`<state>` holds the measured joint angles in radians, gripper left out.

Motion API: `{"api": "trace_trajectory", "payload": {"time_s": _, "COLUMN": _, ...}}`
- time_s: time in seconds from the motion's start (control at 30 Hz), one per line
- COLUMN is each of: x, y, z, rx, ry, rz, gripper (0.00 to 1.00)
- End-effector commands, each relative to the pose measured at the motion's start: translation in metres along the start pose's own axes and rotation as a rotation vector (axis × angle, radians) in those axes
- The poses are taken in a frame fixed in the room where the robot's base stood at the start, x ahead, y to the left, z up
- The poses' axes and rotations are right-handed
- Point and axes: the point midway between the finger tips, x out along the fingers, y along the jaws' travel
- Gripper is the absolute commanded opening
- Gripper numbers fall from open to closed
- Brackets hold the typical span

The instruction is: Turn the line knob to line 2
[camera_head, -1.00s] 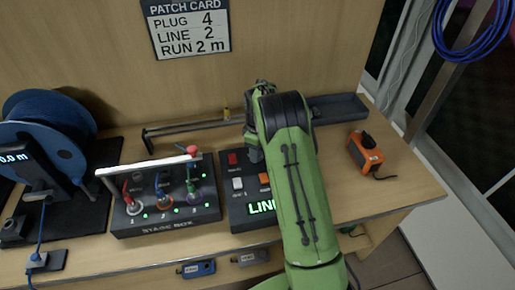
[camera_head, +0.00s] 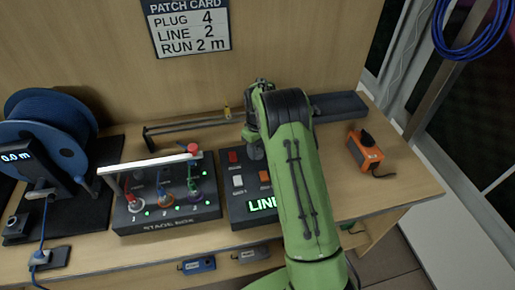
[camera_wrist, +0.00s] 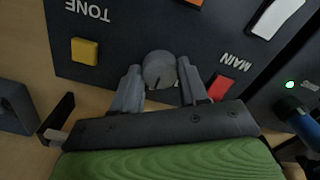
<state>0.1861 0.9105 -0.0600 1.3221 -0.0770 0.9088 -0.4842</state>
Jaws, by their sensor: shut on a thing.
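The line knob (camera_wrist: 160,70) is a round grey knob with a dark pointer mark, on the dark line box. In the wrist view my gripper (camera_wrist: 161,82) has its two fingers on either side of the knob, shut on it. In the head view my green arm covers the knob and much of the line box (camera_head: 236,212). The box's lit display (camera_head: 262,204) shows "LIN" in part; the line number is hidden. The patch card (camera_head: 187,25) on the wall reads plug 4, line 2, run 2 m.
The stage box (camera_head: 165,222) with coloured plugs and a white bar stands left of the line box. A blue cable reel (camera_head: 55,115) is at far left. A grey tray (camera_head: 338,107) and an orange device (camera_head: 365,152) lie to the right. Yellow and red buttons flank the knob.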

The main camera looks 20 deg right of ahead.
Motion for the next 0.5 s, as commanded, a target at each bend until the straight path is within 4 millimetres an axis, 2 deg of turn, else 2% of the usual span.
{"api": "trace_trajectory", "payload": {"time_s": 0.17, "x": -0.0008, "y": 0.0005, "z": -0.0007, "rx": 0.0, "ry": 0.003, "rz": 0.002, "gripper": 0.13}}
{"api": "trace_trajectory", "payload": {"time_s": 0.2, "x": -0.0008, "y": 0.0005, "z": -0.0007, "rx": 0.0, "ry": 0.003, "rz": 0.002, "gripper": 0.45}}
{"api": "trace_trajectory", "payload": {"time_s": 0.37, "x": -0.0006, "y": 0.0003, "z": -0.0005, "rx": -0.001, "ry": 0.002, "rz": 0.001, "gripper": 0.68}}
{"api": "trace_trajectory", "payload": {"time_s": 0.5, "x": -0.0004, "y": 0.0002, "z": -0.0003, "rx": -0.001, "ry": 0.001, "rz": 0.001, "gripper": 0.68}}
